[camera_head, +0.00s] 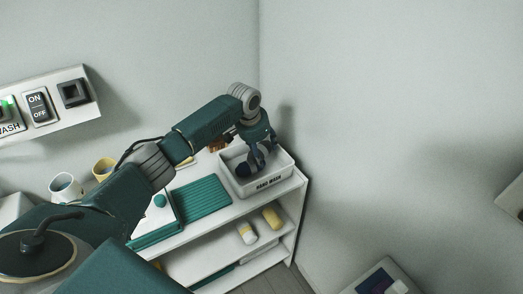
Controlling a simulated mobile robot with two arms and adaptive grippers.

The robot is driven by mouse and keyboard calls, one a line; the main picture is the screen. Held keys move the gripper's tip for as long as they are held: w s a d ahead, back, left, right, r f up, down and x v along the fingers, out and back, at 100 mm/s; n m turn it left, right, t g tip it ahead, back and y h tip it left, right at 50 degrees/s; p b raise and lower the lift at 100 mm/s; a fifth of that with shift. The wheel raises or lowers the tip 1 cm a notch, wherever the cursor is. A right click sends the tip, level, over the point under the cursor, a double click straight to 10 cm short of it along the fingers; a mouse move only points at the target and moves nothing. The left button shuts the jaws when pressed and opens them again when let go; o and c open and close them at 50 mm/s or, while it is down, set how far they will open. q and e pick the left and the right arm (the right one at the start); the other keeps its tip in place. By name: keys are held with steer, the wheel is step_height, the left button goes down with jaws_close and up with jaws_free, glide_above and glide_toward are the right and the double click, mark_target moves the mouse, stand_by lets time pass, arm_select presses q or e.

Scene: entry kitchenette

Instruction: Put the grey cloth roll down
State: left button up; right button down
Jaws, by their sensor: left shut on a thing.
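My right gripper is not in view.
A green ribbed mat (203,198) lies left of the bin. Two cups, one pale (65,187) and one yellow (103,168), stand farther left. A yellow roll (272,218) and a white-and-yellow one (247,233) lie on the shelf below. A switch panel (38,105) is on the wall.

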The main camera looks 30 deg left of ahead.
arm_select(q)
steer(key=shift+f, duration=0.15)
steer(key=o, duration=1.2)
steer(key=shift+c, duration=0.2)
steer(key=shift+r, duration=0.25)
steer(key=b+v, duration=0.2)
steer(key=v, duration=0.9)
steer(key=shift+r, duration=0.4)
steer(key=shift+s, duration=0.15)
